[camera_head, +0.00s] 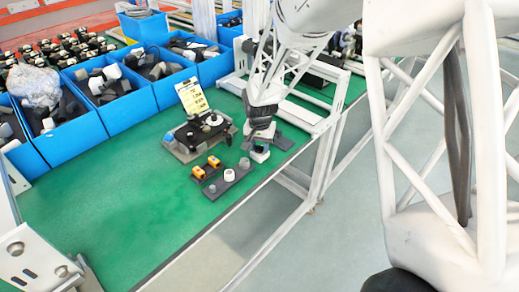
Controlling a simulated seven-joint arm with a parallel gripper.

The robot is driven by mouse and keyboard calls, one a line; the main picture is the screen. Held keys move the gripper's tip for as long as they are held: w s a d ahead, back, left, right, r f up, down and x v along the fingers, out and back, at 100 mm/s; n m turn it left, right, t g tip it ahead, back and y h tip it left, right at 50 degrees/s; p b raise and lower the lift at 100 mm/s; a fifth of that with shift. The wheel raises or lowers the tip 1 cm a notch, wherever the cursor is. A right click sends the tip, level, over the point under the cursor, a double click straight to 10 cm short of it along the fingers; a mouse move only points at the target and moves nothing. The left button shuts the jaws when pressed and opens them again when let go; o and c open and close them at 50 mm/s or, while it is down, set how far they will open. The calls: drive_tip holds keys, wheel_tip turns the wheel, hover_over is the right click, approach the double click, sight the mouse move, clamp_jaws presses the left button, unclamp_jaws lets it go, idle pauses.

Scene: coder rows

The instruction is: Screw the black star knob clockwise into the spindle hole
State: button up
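My gripper (259,142) points down at the right part of the green bench, just above or at a small white block (261,155). Its fingers are small and dark here, so I cannot tell whether they are open or shut, or whether they hold anything. I cannot make out the black star knob for certain; it may be hidden at the fingers. A dark fixture (185,152) with round grey and black parts on top stands left of my gripper. I cannot pick out the spindle hole.
A grey strip (214,191) carries a white round part (230,175). Orange parts (199,173) sit beside it. A yellow-and-white card (192,98) stands behind the fixture. Blue bins (128,108) line the back. The green bench top (110,215) is clear at front left.

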sight(260, 147)
drive_tip(key=shift+c, duration=1.2)
drive_tip(key=shift+r, duration=0.15)
drive_tip(key=shift+r, duration=2.05)
drive_tip(key=shift+w+r, duration=0.1)
